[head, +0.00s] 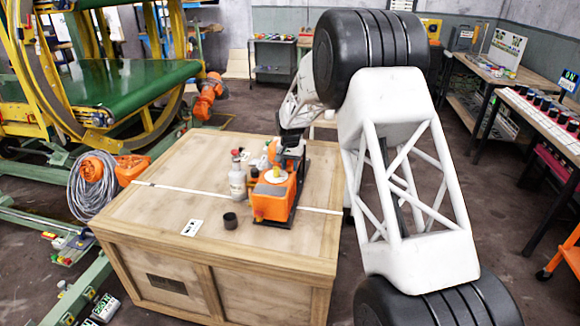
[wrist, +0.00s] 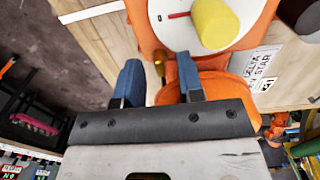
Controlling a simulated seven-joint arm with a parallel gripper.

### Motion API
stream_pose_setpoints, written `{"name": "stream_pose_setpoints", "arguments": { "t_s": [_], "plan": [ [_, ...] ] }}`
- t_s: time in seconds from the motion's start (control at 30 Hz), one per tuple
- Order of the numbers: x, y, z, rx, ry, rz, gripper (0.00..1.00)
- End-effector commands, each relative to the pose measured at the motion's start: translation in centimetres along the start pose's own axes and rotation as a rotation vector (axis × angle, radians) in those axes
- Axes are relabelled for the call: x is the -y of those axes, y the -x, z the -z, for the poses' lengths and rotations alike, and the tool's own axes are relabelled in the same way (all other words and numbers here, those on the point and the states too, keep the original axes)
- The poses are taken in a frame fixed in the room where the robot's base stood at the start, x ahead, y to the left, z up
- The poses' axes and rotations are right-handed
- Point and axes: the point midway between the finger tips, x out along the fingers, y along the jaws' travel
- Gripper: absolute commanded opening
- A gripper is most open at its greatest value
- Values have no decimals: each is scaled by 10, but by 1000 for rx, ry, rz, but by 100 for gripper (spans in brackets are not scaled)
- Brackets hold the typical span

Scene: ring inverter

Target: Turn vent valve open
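An orange machine (head: 272,196) stands on a wooden crate, with a white round dial and a yellow knob on top. In the wrist view the white dial (wrist: 180,25) carries a red mark, and the yellow knob (wrist: 214,24) stands on it. A small brass-coloured fitting (wrist: 160,68) shows on the machine's side; I cannot tell for sure that it is the vent valve. My gripper (wrist: 160,78) has its two blue fingers apart, one on either side of this fitting, with gaps visible. In the head view my arm hides the fingertips.
The wooden crate (head: 150,222) also bears a white bottle (head: 237,182), a dark cup (head: 230,221) and a label card (head: 192,228). A label plate (wrist: 262,65) shows beside the machine. The crate's left part is mostly clear.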

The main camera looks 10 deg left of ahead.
Motion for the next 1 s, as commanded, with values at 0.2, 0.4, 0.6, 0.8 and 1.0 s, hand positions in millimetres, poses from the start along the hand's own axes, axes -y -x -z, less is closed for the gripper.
{"name": "stream_pose_setpoints", "arguments": {
  "t_s": [0.2,0.4,0.6,0.8,1.0],
  "plan": [
    [0,-3,0,0,0,0,35],
    [0,-3,0,0,0,0,26],
    [0,-3,0,0,0,0,0],
    [0,-2,0,0,2,0,0],
    [0,-3,0,0,31,0,0]
  ]
}}
